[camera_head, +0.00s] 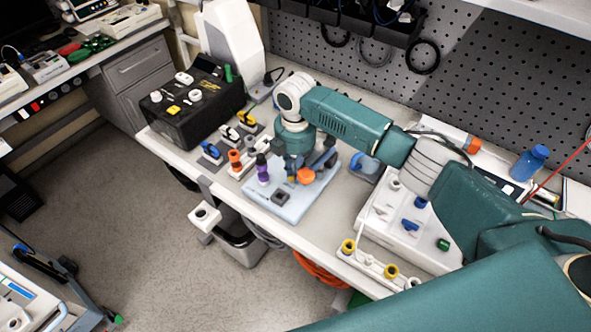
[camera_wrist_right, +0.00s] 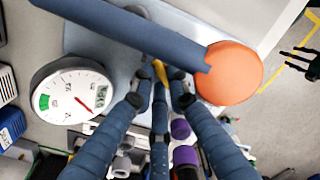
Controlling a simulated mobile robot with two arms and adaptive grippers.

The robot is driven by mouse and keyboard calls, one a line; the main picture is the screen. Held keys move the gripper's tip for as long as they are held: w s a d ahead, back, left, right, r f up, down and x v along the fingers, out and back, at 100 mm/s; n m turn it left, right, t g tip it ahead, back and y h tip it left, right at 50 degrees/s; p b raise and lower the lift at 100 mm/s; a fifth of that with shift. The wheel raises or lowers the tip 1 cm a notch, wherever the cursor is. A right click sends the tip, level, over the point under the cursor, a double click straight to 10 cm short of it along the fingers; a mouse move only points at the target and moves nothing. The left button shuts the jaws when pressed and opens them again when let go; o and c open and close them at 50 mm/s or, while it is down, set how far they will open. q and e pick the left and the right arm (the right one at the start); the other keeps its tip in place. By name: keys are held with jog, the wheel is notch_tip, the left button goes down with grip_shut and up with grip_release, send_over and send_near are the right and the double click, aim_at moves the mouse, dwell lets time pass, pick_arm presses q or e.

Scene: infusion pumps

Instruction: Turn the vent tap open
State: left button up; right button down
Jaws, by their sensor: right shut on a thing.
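My right gripper (camera_head: 297,168) reaches down over a light-blue board (camera_head: 291,212) on the bench. In the right wrist view its dark blue fingers (camera_wrist_right: 161,84) close around a small yellow lever (camera_wrist_right: 160,72), which looks like the vent tap's handle. Most of the tap is hidden by the fingers and by a blue-grey bar (camera_wrist_right: 120,27). A round orange knob (camera_head: 305,176) sits beside the fingers; it also shows in the wrist view (camera_wrist_right: 229,73). A round white gauge (camera_wrist_right: 75,92) with a red needle and green zone lies on the other side. My left gripper is not in view.
A purple-capped post (camera_head: 262,170) stands at the board's left edge. Several coloured valves (camera_head: 235,160) and a black box (camera_head: 195,101) are farther left. A white panel (camera_head: 410,225) with coloured knobs lies to the right.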

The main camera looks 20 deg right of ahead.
jog(key=shift+w+r, duration=0.1)
jog(key=shift+r, duration=0.05)
jog(key=c, duration=2)
grip_release()
